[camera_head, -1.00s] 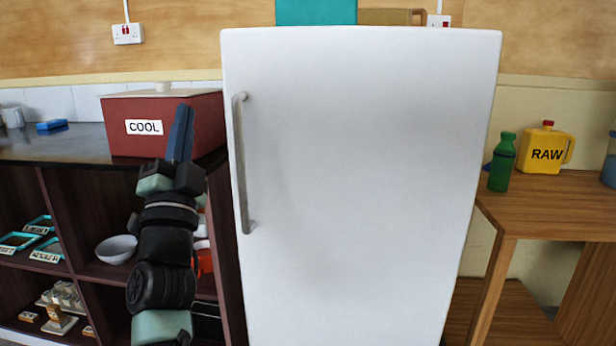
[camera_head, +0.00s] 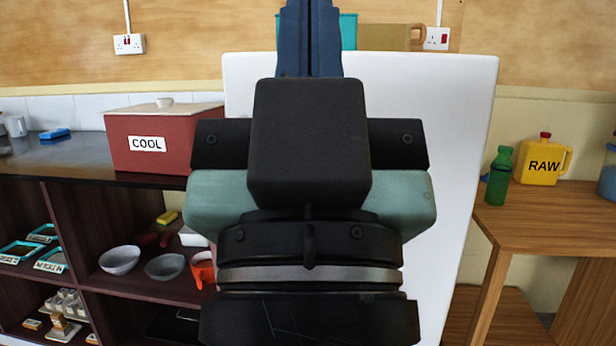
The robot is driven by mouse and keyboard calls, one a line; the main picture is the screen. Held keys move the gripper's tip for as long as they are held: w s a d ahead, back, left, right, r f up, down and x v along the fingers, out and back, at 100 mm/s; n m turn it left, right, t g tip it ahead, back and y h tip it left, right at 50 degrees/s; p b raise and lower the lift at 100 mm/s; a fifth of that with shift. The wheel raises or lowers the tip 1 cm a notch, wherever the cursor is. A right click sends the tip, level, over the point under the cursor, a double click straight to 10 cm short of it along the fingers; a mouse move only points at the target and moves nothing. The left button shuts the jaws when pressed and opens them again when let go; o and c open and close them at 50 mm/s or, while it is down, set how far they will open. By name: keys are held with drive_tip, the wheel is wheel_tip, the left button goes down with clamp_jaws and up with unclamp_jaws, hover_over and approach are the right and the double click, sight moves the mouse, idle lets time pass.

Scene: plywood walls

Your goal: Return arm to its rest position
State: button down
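My gripper (camera_head: 309,40) and wrist fill the middle of the head view, close to the camera, with the fingers pointing up. The two blue fingers lie side by side with only a thin dark line between them. Nothing shows between them. My arm covers much of the white fridge (camera_head: 440,120), including its handle. The fridge stands behind the arm, and its right side and top corners show.
A red box marked COOL (camera_head: 122,150) stands on the dark counter (camera_head: 60,165) at left, with bowls (camera_head: 120,260) on shelves below. At right, a wooden table (camera_head: 560,215) holds a green bottle (camera_head: 499,177) and a yellow RAW jug (camera_head: 541,160).

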wheel_tip(320, 180, up, 31)
drive_tip(key=p, duration=2.9)
drive_tip(key=shift+a+r, duration=0.1)
